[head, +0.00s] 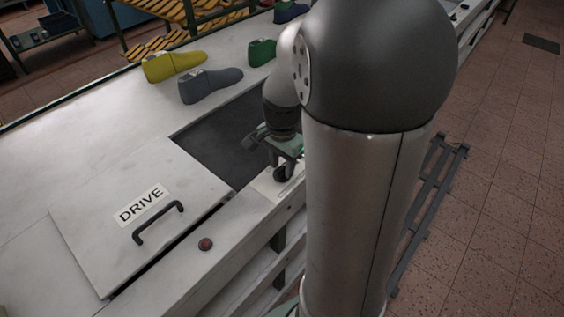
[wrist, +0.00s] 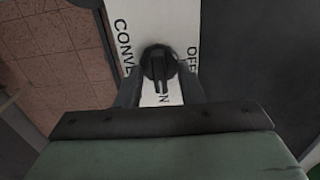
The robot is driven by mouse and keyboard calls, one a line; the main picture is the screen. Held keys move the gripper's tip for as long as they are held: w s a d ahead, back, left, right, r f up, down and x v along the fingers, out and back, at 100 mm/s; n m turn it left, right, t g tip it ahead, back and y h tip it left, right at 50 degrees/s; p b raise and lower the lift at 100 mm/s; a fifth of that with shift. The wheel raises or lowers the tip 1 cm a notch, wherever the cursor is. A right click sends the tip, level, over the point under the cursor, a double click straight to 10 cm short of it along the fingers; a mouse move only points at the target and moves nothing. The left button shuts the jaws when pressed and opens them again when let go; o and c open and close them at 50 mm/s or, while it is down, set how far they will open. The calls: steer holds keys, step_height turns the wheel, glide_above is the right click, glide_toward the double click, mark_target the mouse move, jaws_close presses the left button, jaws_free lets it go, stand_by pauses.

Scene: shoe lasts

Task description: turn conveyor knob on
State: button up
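The conveyor knob (wrist: 158,64) is a black round dial with a raised bar, set on a white label plate (wrist: 150,20). The plate carries partly hidden lettering: "CONVE" at left, "OFF" at right and an "N" below the knob. The bar's lower end points down in the wrist view, toward the "N". My gripper (wrist: 159,78) is open, with one dark finger on each side of the knob. A gap shows between the fingers and the bar. In the head view my gripper (head: 284,158) is over the knob (head: 283,173) at the table's front edge.
A white cover marked "DRIVE" (head: 88,225) with a black handle (head: 158,222) lies to the left. A reddish button (head: 205,244) sits near the front edge. A dark belt (head: 215,135) is behind my gripper. Yellow (head: 172,66), grey (head: 210,85) and green (head: 262,52) lasts stand farther back.

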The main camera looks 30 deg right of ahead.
mark_target(282, 167)
step_height(282, 167, up, 17)
steer(key=shift+r, duration=0.2)
stand_by(0.3)
stand_by(0.4)
